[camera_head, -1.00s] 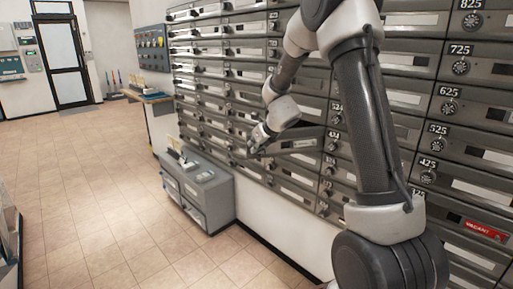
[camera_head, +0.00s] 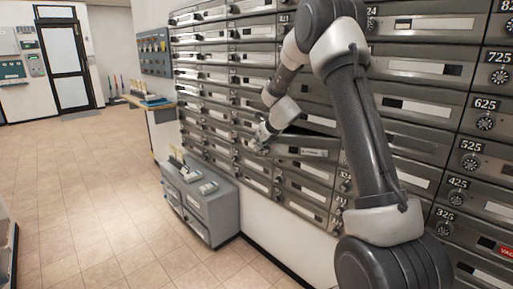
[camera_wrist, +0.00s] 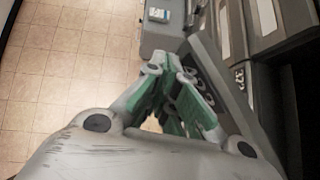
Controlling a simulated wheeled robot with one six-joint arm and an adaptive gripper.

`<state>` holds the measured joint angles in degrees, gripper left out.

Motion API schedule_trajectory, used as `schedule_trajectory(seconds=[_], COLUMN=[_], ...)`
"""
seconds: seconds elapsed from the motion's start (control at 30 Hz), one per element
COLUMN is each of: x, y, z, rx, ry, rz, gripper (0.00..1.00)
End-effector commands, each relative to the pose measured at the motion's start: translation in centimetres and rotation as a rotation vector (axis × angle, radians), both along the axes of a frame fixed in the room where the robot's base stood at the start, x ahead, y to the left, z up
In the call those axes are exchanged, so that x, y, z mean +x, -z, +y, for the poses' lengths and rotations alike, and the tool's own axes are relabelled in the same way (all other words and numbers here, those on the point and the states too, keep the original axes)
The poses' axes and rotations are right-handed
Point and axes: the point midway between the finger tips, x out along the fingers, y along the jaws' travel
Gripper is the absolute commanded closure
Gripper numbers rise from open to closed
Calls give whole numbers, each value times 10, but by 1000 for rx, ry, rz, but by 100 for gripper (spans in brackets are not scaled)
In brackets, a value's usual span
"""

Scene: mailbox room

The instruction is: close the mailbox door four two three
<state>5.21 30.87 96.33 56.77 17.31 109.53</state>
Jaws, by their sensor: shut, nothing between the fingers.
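A mailbox door (camera_head: 306,152) in the grey wall of mailboxes stands partly open, with a dark gap above it. Its number cannot be read. My gripper (camera_head: 262,142) is shut and empty at the left end of this door in the head view. In the wrist view the green-padded fingers (camera_wrist: 178,105) are together beside a grey panel (camera_wrist: 232,105), which looks like the open door. A dark opening (camera_wrist: 285,100) shows to the right of it. Whether the fingers touch the door cannot be told.
A low grey cabinet (camera_head: 214,212) stands on the floor below the mailboxes at left. A small shelf (camera_head: 150,102) juts out farther back. Mailboxes with number dials (camera_head: 470,162) fill the right side. The tiled floor (camera_head: 90,200) at left is clear.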

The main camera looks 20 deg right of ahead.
Motion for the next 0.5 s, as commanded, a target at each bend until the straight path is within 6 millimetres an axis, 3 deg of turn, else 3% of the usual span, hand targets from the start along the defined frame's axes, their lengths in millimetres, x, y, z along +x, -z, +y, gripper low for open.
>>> schedule_trajectory(seconds=[0.5], x=[69], y=[0], z=[-47], rx=[1], ry=[2], rz=[-1], gripper=[100])
